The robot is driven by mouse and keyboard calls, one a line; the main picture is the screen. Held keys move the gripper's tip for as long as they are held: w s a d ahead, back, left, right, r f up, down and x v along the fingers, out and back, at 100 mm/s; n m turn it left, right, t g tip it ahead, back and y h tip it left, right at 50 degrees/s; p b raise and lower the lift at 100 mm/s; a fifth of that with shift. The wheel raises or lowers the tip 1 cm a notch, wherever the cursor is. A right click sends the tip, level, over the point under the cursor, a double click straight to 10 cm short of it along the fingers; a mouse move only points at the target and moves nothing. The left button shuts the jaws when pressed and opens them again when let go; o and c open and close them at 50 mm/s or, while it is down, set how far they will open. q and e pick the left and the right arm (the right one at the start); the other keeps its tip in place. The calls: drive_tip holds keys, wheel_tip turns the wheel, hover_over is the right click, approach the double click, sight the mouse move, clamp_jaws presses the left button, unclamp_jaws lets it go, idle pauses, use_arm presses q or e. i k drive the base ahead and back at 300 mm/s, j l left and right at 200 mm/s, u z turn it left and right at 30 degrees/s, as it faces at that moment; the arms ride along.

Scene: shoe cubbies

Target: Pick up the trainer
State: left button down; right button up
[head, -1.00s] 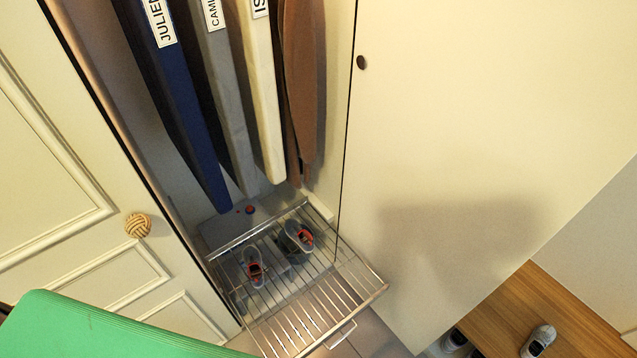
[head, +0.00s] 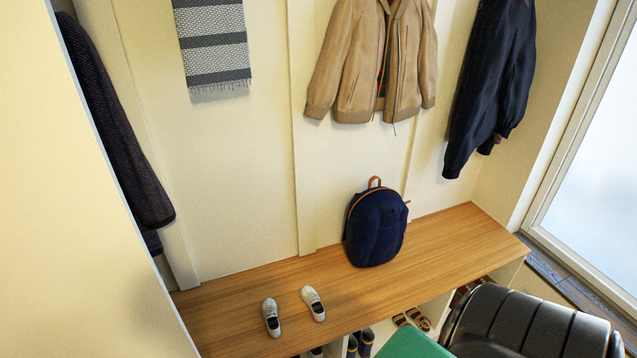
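Two pale grey-white trainers with dark insides stand side by side on the wooden bench top, near its front edge at the lower left of the head view. The left trainer (head: 271,317) is a little nearer to me. The right trainer (head: 313,303) stands slightly farther back, with a small gap between them. Nothing touches or covers either one. Neither of my grippers is in view.
A navy backpack (head: 376,226) stands on the bench (head: 450,246) against the wall. Below are cubbies with dark boots (head: 361,340) and sandals (head: 412,319). A black ribbed padded seat (head: 530,325) and a green surface (head: 412,344) are at the front. Coats hang above.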

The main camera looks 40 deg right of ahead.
sight(269, 308)
drive_tip(key=k+l+z, duration=0.1)
drive_tip(key=z, duration=0.3)
drive_tip(key=l+z, duration=0.35)
drive_tip(key=k+l+z, duration=0.15)
drive_tip(key=l, duration=0.2)
drive_tip(key=k+l+z, duration=0.15)
drive_tip(key=l, duration=0.2)
drive_tip(key=l+z, duration=0.15)
drive_tip(key=l, duration=0.25)
